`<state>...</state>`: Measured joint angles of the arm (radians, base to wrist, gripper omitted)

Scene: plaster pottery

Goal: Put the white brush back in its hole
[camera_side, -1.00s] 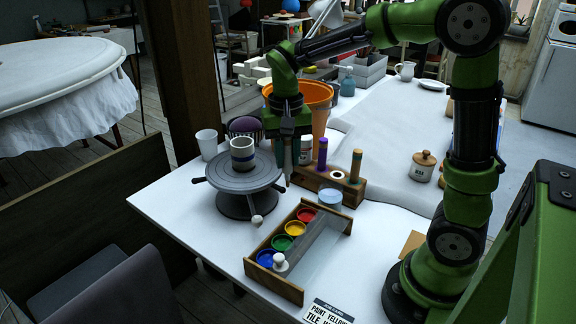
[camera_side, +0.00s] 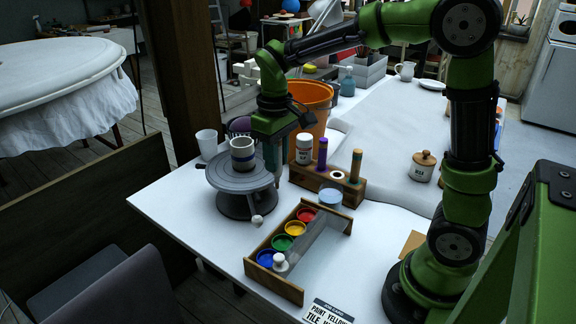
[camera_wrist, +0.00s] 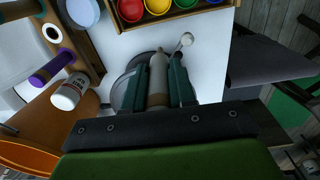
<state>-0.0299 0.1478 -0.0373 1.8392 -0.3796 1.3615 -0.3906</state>
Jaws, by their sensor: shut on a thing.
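My gripper (camera_side: 276,160) is shut on a pale, whitish-grey brush, held between the turntable and the wooden rack in the side view. In the wrist view the brush (camera_wrist: 158,75) sits between the two fingers (camera_wrist: 165,85), its narrower end pointing away from the wrist. The wooden rack (camera_side: 317,184) stands to the right of my gripper.
A white bottle (camera_side: 303,149) and orange bucket (camera_side: 312,100) stand behind the rack. A paint tray (camera_side: 297,255) and round pale-blue lid (camera_side: 331,198) lie in front.

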